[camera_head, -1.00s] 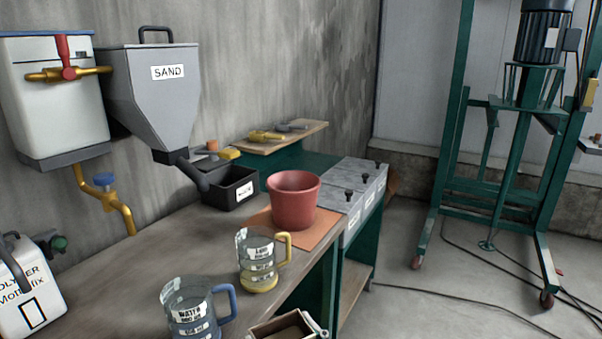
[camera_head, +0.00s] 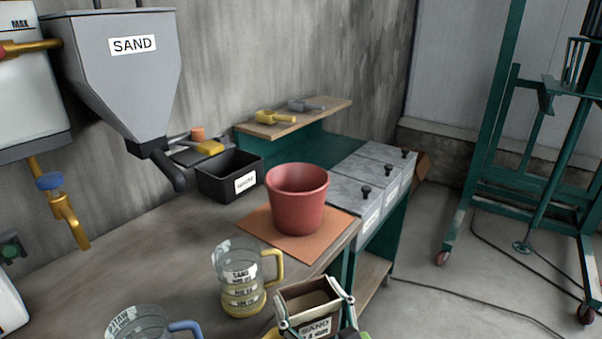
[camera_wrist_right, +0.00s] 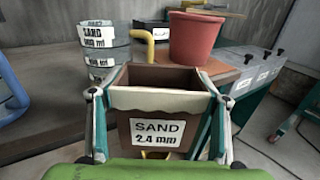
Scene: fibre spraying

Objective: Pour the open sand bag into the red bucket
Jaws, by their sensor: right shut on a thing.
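The red bucket (camera_head: 297,200) stands upright on an orange-brown mat (camera_head: 262,224) near the bench's right edge. The open sand bag (camera_head: 314,318), labelled SAND, is upright at the bottom of the head view, in front of the bucket. My right gripper (camera_head: 315,303) is shut on the bag, one finger on each side. In the right wrist view the bag (camera_wrist_right: 155,122) reads "SAND 2.4 mm" and its top is open, with the bucket (camera_wrist_right: 195,38) behind it to the right. The bag is apart from the bucket. My left gripper is not in view.
A clear jug with a yellow handle (camera_head: 240,280) stands left of the bag. A jug with a blue handle (camera_head: 140,325) is at the bottom left. A black bin (camera_head: 228,178) sits under the sand hopper (camera_head: 120,70). Grey lidded boxes (camera_head: 370,180) are right of the bucket.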

